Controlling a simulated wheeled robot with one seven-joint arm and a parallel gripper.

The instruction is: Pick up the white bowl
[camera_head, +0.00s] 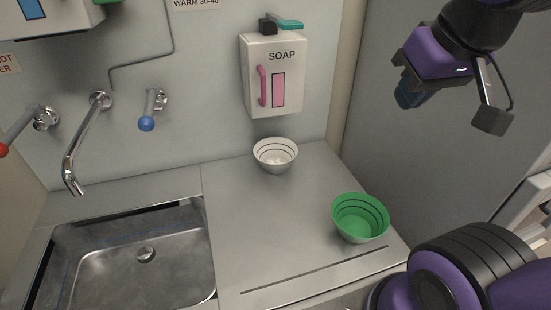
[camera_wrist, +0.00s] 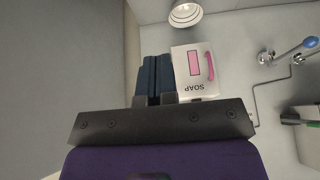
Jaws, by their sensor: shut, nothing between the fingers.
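The white bowl (camera_head: 276,156) with dark rings inside stands upright on the steel counter, below the soap dispenser. It also shows at the top edge of the wrist view (camera_wrist: 186,14). My gripper (camera_head: 407,97) is in the upper right of the head view, raised above the counter and to the right of the bowl, well apart from it. In the wrist view the dark blue fingers (camera_wrist: 156,76) are together with nothing between them.
A green bowl (camera_head: 360,218) stands near the counter's front right. The soap dispenser (camera_head: 272,75) hangs on the wall above the white bowl. A sink (camera_head: 135,262) and taps (camera_head: 150,107) are on the left. The counter (camera_head: 262,220) between bowls and sink is clear.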

